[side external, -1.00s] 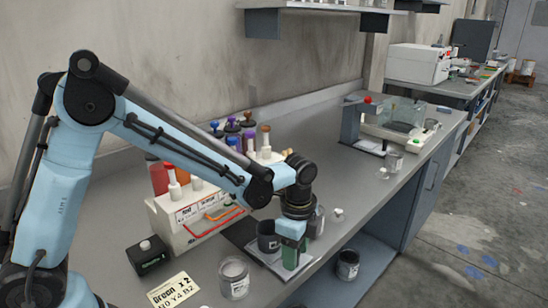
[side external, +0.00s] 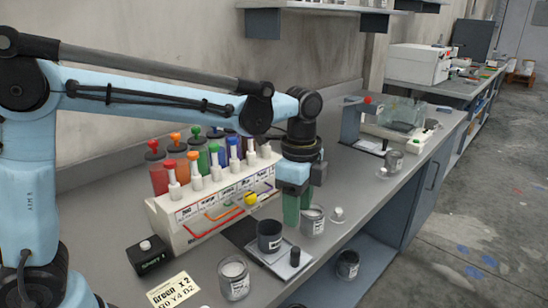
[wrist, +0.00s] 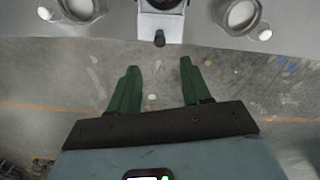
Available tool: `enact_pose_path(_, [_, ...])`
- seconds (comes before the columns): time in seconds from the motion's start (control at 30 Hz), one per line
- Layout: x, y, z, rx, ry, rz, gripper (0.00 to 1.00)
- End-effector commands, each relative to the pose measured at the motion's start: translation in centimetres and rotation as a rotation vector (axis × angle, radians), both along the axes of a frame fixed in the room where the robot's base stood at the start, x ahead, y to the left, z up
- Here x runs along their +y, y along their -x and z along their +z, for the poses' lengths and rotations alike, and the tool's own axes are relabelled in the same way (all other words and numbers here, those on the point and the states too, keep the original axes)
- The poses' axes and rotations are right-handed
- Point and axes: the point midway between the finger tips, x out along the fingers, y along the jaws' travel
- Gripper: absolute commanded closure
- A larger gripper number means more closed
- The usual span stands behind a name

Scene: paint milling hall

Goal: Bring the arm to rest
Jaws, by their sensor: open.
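My gripper (side external: 296,218) hangs with its green fingers pointing down, in front of the bench in the side view. In the wrist view my gripper (wrist: 158,72) has its two fingers wide apart with nothing between them. The floor shows beyond the fingers there, and the bench edge lies at the top of the picture. A dark cup (side external: 270,236) stands on a small scale (side external: 281,263) below and left of the gripper in the side view. The cup is apart from the fingers.
A jar of pale paint (side external: 234,279) and another jar (side external: 313,222) flank the scale. A label card (side external: 173,292) lies at the front. A can (side external: 347,265) sits on the lower shelf.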

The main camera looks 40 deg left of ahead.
Motion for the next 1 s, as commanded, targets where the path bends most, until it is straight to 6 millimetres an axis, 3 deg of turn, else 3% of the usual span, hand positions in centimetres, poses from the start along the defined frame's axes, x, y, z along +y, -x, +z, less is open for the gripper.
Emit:
enact_pose_path(0.47, [0.8,0.6,0.5,-0.030,0.008,0.069,0.52])
enact_pose_path(0.73, [4.6,3.9,1.9,-0.196,0.081,0.444,0.52])
enact_pose_path(1.0, [8.0,7.7,1.6,-0.367,0.208,0.850,0.52])
